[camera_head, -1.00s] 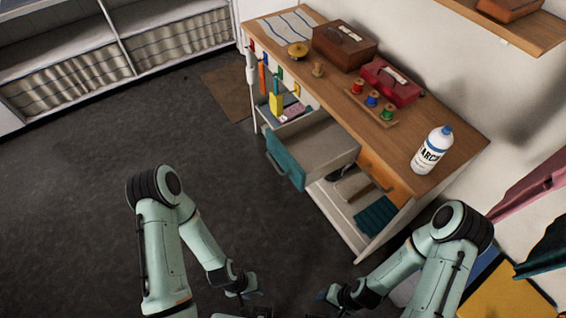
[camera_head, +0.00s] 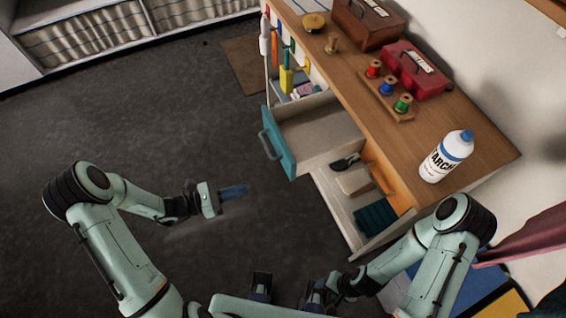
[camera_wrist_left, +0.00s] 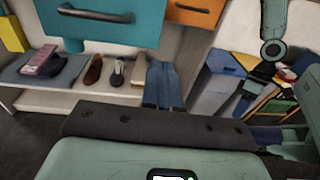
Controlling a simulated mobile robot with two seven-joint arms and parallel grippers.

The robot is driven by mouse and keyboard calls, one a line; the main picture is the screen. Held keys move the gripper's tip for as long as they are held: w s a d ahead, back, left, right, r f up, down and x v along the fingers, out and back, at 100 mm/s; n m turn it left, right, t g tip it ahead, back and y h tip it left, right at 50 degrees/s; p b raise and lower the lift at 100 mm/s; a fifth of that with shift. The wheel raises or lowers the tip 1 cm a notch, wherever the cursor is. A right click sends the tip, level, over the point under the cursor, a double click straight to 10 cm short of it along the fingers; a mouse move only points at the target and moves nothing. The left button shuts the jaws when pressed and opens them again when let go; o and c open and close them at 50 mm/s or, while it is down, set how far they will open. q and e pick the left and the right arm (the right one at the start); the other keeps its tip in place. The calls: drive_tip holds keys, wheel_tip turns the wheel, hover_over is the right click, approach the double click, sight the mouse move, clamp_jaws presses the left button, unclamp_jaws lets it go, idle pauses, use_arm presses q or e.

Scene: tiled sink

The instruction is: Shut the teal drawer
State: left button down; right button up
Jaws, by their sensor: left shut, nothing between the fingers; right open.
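The teal drawer (camera_head: 280,146) stands pulled out from the wooden-topped desk, its inside showing. Its front with a dark bar handle also fills the upper left of the left wrist view (camera_wrist_left: 100,30). My left gripper (camera_head: 246,190) is shut and empty, over the dark floor in front of and below the drawer front, apart from it.
An orange drawer (camera_head: 385,182) sits beside the teal one, above a low shelf (camera_head: 342,215) with shoes and folded cloth. The desktop (camera_head: 345,65) holds a white bottle (camera_head: 446,156), thread spools and a red box (camera_head: 416,71). The floor to the left is clear.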

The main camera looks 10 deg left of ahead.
use_arm(q)
drive_tip(key=w+a+r+t, duration=0.1)
drive_tip(key=p, duration=0.1)
approach(286, 164)
drive_tip(key=shift+n, duration=0.4)
drive_tip(key=x, duration=0.6)
drive_tip(key=shift+w+d, duration=0.2)
drive_tip(key=shift+d, duration=0.2)
use_arm(e)
drive_tip(key=shift+w+r, duration=0.35)
drive_tip(key=shift+r, duration=0.2)
